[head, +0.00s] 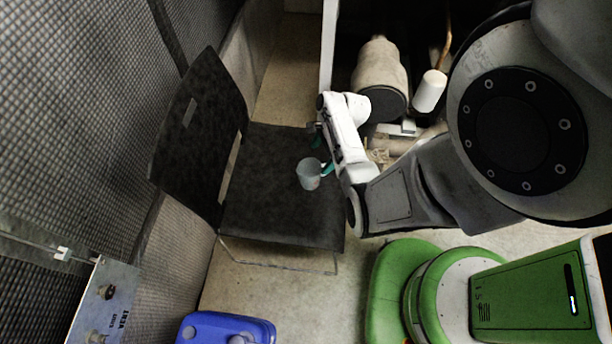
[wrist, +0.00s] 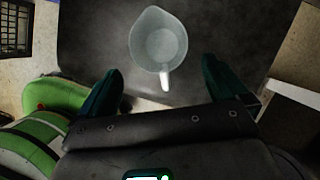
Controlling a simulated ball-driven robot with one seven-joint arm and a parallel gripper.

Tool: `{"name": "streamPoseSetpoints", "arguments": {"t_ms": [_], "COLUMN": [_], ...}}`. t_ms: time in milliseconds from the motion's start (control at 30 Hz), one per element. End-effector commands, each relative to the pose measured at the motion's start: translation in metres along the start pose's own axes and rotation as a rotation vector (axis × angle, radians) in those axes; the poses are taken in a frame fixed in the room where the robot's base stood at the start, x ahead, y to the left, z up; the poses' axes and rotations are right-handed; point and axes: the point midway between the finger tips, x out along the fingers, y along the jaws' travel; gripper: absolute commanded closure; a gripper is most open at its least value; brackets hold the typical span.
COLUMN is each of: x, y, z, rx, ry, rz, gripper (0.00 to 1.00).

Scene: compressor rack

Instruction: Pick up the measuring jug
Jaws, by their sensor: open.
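The measuring jug (head: 309,174) is a small translucent grey cup standing on the dark seat of a chair (head: 270,209). In the wrist view the jug (wrist: 157,40) shows from above, with its pale handle (wrist: 165,80) towards my gripper. My gripper (wrist: 165,88) is open, with one dark teal finger on each side of the handle's line and nothing held. The jug's body lies beyond the fingertips. In the head view my gripper (head: 321,154) is beside the jug, partly hidden by my arm. I cannot tell whether a finger touches the jug.
The chair's dark backrest (head: 200,120) rises at the left, beside a mesh wall (head: 60,110). A blue container (head: 226,328) stands on the floor at the bottom. Compressor parts, including a beige cylinder (head: 379,68) and pipes, lie behind my arm. The seat around the jug is clear.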

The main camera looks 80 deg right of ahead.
Motion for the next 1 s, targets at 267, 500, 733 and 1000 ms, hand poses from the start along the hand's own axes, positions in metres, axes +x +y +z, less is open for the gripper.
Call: {"name": "streamPoseSetpoints", "arguments": {"t_ms": [267, 500, 733, 1000], "x": [0.029, 0.059, 0.08, 0.08], "y": [0.0, 0.001, 0.001, 0.001], "z": [0.0, 0.003, 0.003, 0.003], "rx": [-0.003, -0.004, -0.005, -0.005], "ry": [0.001, 0.001, 0.002, 0.002], "rz": [0.0, 0.002, 0.001, 0.0], "gripper": [0.0, 0.0, 0.0, 0.04]}}
